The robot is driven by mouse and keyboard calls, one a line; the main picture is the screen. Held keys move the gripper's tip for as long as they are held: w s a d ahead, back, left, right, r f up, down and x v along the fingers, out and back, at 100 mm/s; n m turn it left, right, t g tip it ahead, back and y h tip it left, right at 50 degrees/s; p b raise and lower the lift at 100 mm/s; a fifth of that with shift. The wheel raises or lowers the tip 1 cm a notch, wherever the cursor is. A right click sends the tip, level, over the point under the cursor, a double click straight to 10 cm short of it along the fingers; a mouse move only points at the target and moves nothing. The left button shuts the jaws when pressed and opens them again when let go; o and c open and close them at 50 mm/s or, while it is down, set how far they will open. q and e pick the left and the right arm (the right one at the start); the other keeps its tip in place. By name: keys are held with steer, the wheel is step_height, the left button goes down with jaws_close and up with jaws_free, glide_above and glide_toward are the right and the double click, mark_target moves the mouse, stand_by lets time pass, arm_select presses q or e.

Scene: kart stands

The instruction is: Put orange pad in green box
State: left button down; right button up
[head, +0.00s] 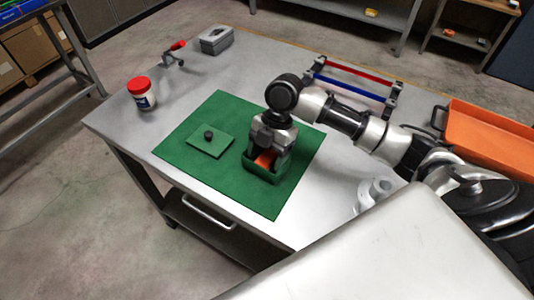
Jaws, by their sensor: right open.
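The green box (262,175) stands open on a green mat (262,204) on the metal table. An orange pad (265,159) shows at the box's opening, under my right gripper (266,153). My right gripper points down over the box and is open; its fingertips are partly hidden by the box wall. I cannot tell whether the pad touches the box floor. The green lid with a dark knob (210,142) lies flat on the mat, left of the box. My left gripper is not in view.
A white jar with a red lid (142,94) stands at the table's left edge. A red-handled clamp (174,53) and a grey box (216,40) stand at the back. A rack with red and blue bars (352,86) and an orange tray (487,136) are at right.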

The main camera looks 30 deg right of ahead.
steer(key=v, duration=1.2)
steer(key=shift+r, duration=0.25)
